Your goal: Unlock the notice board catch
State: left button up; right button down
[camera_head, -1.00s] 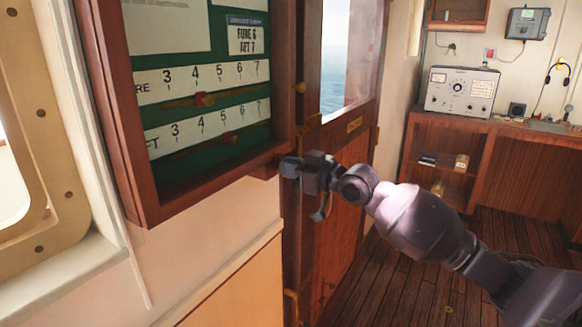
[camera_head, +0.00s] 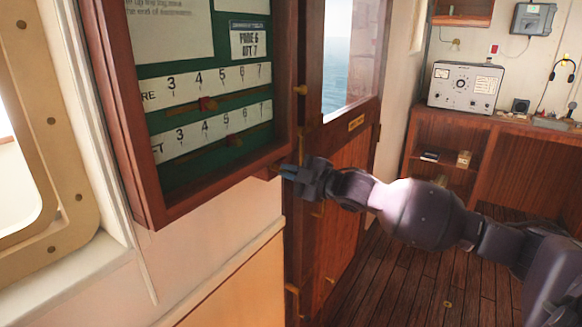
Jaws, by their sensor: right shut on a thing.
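The notice board (camera_head: 118,110) is a wood-framed case with a green back, on the wall at the left. A small wooden catch (camera_head: 271,169) sits under the frame's lower right corner, mostly hidden by my gripper. My right gripper (camera_head: 284,172) comes in from the right at that corner, its fingers pointing left. It is shut on the catch. The small gap between the fingers and how far the catch is turned cannot be made out. My left gripper is not in view.
A wooden door (camera_head: 338,185) with a window stands just behind my gripper. A desk (camera_head: 520,130) with a grey radio set (camera_head: 465,86) stands at the back right. The plank floor (camera_head: 400,285) between is clear.

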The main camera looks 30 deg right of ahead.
jog(key=n, duration=0.4)
jog(key=n+p, duration=0.1)
jog(key=n, duration=0.1)
jog(key=shift+a+f+n, duration=0.15)
jog(key=shift+f+n, duration=0.15)
dwell(0.3)
jog(key=c, duration=1.5)
grip_release()
jog(key=shift+o, duration=1)
jog(key=shift+w+f, duration=0.1)
jog(key=shift+s+d+f, duration=0.1)
jog(key=shift+s+d, duration=0.15)
jog(key=shift+s, duration=0.45)
jog(key=v, duration=0.9)
jog(key=shift+s+b, duration=0.2)
jog(key=shift+b, duration=0.2)
